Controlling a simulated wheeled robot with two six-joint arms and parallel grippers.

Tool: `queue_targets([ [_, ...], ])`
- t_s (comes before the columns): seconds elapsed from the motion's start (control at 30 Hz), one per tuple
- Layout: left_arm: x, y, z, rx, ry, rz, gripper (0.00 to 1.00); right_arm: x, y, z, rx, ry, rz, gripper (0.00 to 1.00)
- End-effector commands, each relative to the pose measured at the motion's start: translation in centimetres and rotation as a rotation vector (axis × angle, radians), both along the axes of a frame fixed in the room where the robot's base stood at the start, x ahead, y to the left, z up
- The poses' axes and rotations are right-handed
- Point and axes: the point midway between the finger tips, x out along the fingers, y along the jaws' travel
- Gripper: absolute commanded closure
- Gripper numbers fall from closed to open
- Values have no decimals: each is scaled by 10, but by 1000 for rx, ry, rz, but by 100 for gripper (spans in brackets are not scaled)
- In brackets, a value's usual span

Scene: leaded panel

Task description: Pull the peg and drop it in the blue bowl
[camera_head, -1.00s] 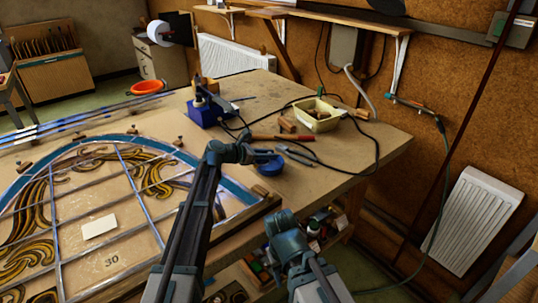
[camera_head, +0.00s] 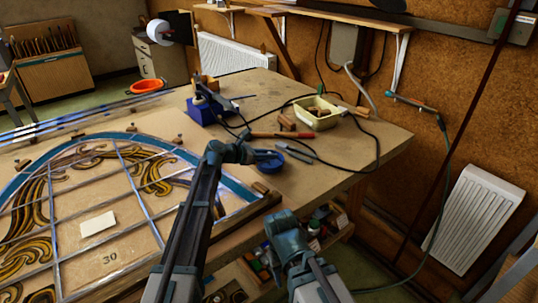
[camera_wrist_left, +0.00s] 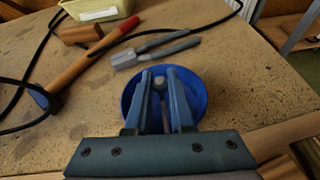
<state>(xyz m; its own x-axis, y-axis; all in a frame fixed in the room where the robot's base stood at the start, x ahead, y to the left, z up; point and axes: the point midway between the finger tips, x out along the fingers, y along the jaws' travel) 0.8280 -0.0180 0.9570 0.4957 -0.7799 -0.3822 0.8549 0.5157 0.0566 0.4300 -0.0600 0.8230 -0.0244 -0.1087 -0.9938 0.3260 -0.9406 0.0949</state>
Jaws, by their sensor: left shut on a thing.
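The blue bowl (camera_head: 272,166) sits on the bench, right of the leaded panel (camera_head: 60,238). My left gripper (camera_head: 256,154) is at the bowl in the head view. In the left wrist view its fingers (camera_wrist_left: 160,80) stand in front of the blue bowl (camera_wrist_left: 202,92), with a small greyish peg (camera_wrist_left: 159,84) held between them. The peg's lower end is hard to make out. My right gripper (camera_head: 283,222) is low in front of the bench edge; its fingers cannot be made out.
Pliers (camera_head: 296,153) and a red-handled hammer (camera_head: 278,135) lie just beyond the bowl. A pale yellow tray (camera_head: 318,118) and a black cable (camera_head: 372,160) lie farther right. A blue block-like stand (camera_head: 205,112) is behind. The bench's front right corner is clear.

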Motion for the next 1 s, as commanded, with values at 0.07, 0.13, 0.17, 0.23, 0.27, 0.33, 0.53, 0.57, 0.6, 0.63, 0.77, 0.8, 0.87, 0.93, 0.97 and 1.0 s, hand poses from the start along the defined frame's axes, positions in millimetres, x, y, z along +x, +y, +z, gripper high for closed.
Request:
queue_targets([
  [0.07,0,0,0,0,0,0,71,0,0,0,0,0,0,50],
  [0.13,0,0,0,0,0,0,59,0,0,0,0,0,0,50],
  [0.17,0,0,0,0,0,0,53,0,0,0,0,0,0,50],
  [0.23,0,0,0,0,0,0,44,0,0,0,0,0,0,50],
  [0.27,0,0,0,0,0,0,44,0,0,0,0,0,0,50],
  [0.33,0,0,0,0,0,0,44,0,0,0,0,0,0,50],
  [0.53,-1,1,1,0,0,0,44,0,0,1,0,0,0,50],
  [0.57,-1,2,2,0,0,0,44,0,0,2,0,0,0,50],
  [0.6,-3,4,3,0,0,0,44,0,0,3,0,0,0,50],
  [0.63,-5,7,5,0,0,1,44,0,0,5,0,0,0,50],
  [0.77,-17,24,15,-1,0,4,44,0,0,15,0,0,0,50],
  [0.8,-21,31,19,-1,0,4,44,0,0,19,0,0,0,50],
  [0.87,-28,42,25,-1,0,4,44,0,0,25,0,0,0,50],
  [0.93,-36,54,31,0,0,2,44,0,0,31,0,0,0,50],
  [0.97,-39,59,33,0,0,2,44,0,0,33,0,0,0,50],
  [1.0,-43,66,36,0,0,3,44,0,0,36,0,0,0,50],
])
